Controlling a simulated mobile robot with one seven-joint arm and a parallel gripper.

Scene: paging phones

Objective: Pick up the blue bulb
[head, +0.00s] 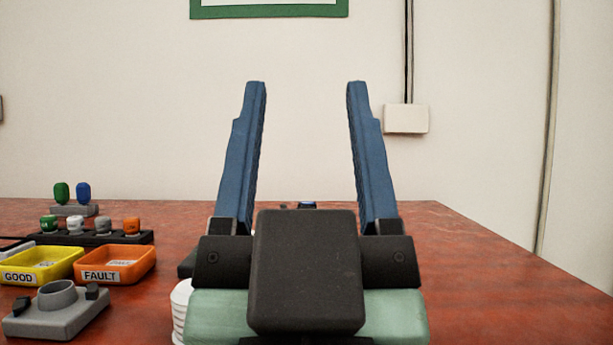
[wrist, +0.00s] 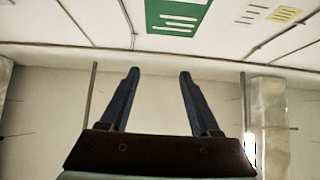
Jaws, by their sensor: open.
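A blue bulb (head: 83,192) stands upright beside a green bulb (head: 61,193) on a small grey stand (head: 74,210) at the far left of the table. My gripper (head: 306,88) is open and empty, its two blue fingers pointing up in front of the wall, well to the right of the blue bulb. The fingers also show in the wrist view (wrist: 159,74), with only wall and room behind them. A small blue-topped thing (head: 308,204) shows behind my gripper, mostly hidden, and I cannot tell what it is.
A black rack (head: 145,238) holds several coloured capped pieces. In front are a yellow GOOD tray (head: 66,256), an orange FAULT tray (head: 145,270) and a grey socket block (head: 32,318). A white ribbed thing (head: 180,305) is partly hidden by my gripper. The table's right side (head: 480,280) is clear.

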